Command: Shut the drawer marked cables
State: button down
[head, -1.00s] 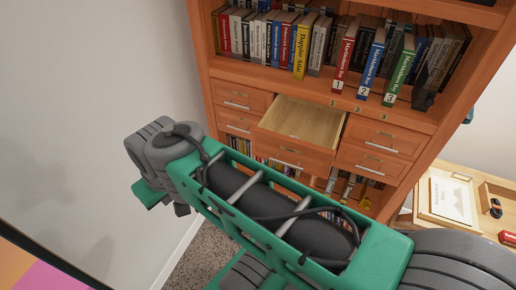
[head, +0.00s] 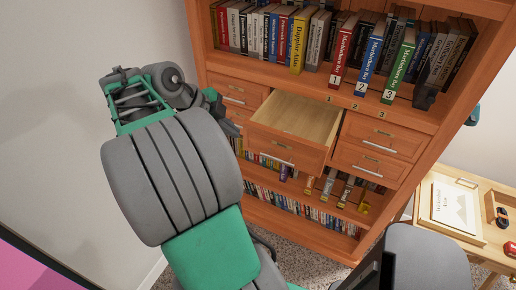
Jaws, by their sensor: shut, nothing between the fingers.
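One drawer (head: 285,148) in the middle of the wooden bookcase is pulled well out. Its pale inside (head: 295,113) looks empty, and its front has a silver bar handle. The lettering on the drawer labels is too small to read, so I cannot confirm which one says cables. My gripper (head: 214,104) is at the end of my folded arm, left of the open drawer and apart from its front. It is small and partly hidden by my wrist, and it looks shut and empty.
Shut drawers flank the open one on the left (head: 239,94) and right (head: 379,136). Books (head: 300,45) fill the shelf above. Lower shelves hold small items and discs. A wooden desk (head: 465,172) with a framed picture stands at right. A bare wall is close on the left.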

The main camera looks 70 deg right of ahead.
jog(key=s+d+f, duration=0.1)
jog(key=s+f, duration=0.1)
jog(key=s+d+f+m, duration=0.1)
jog(key=s+d+f, duration=0.1)
jog(key=f, duration=0.1)
jog(key=s+d+f+m, duration=0.1)
jog(key=s+f, duration=0.1)
jog(key=shift+d+f+g+p, duration=0.2)
jog(key=shift+d+g+p, duration=0.2)
jog(key=shift+s+d+f, duration=0.1)
jog(key=shift+d+f, duration=0.05)
jog(key=shift+f, duration=0.1)
